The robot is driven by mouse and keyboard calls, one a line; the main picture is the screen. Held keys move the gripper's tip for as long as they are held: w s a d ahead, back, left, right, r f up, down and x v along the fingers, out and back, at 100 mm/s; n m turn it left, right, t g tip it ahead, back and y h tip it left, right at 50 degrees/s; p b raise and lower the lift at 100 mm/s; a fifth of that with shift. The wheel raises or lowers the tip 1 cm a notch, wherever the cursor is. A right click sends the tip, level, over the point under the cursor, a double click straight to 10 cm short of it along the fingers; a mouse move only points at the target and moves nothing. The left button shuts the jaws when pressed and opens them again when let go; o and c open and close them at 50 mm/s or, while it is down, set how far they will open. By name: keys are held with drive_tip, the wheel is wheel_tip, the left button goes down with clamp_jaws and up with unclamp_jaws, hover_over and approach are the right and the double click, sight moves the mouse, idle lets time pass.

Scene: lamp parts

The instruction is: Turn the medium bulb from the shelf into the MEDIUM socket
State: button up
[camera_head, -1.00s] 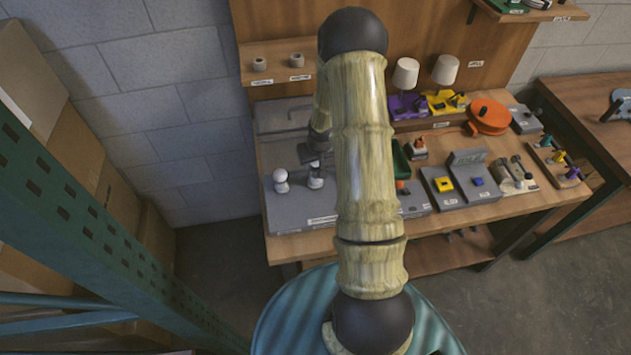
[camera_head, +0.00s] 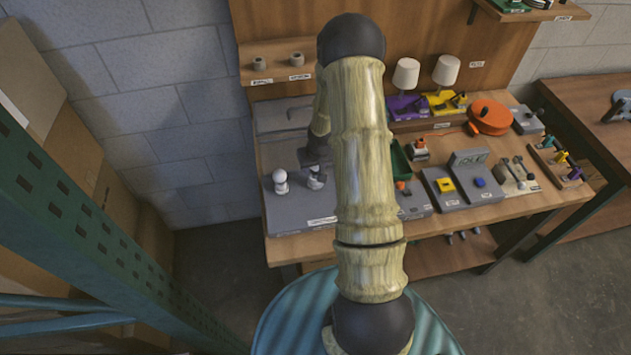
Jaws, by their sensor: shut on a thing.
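Two white bulbs stand on a grey board (camera_head: 290,218) at the left end of the bench. The left bulb (camera_head: 280,177) stands upright and apart from my gripper. My gripper (camera_head: 315,173) reaches down to the right bulb (camera_head: 316,184) and is shut on it, covering much of its top. The right bulb's base is low at the board. The view is too small to tell how it sits in a socket or to read the board's label.
A small shelf (camera_head: 282,77) behind the board holds two small grey cylinders. My arm hides the middle of the bench. A green bin (camera_head: 400,160), grey blocks and an orange reel (camera_head: 490,116) stand to the right.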

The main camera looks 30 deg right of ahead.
drive_tip(key=shift+f+b, duration=0.5)
drive_tip(key=shift+f, duration=0.15)
idle(1.6)
drive_tip(key=shift+o, duration=1.2)
drive_tip(key=shift+c, duration=1.2)
drive_tip(key=shift+s+f, duration=0.15)
drive_tip(key=shift+f, duration=0.05)
drive_tip(key=shift+f+m+b, duration=0.1)
drive_tip(key=shift+m+b, duration=0.2)
drive_tip(key=shift+b, duration=0.15)
drive_tip(key=shift+m+h+b, duration=0.3)
drive_tip(key=shift+m+b, duration=0.2)
drive_tip(key=shift+b, duration=0.05)
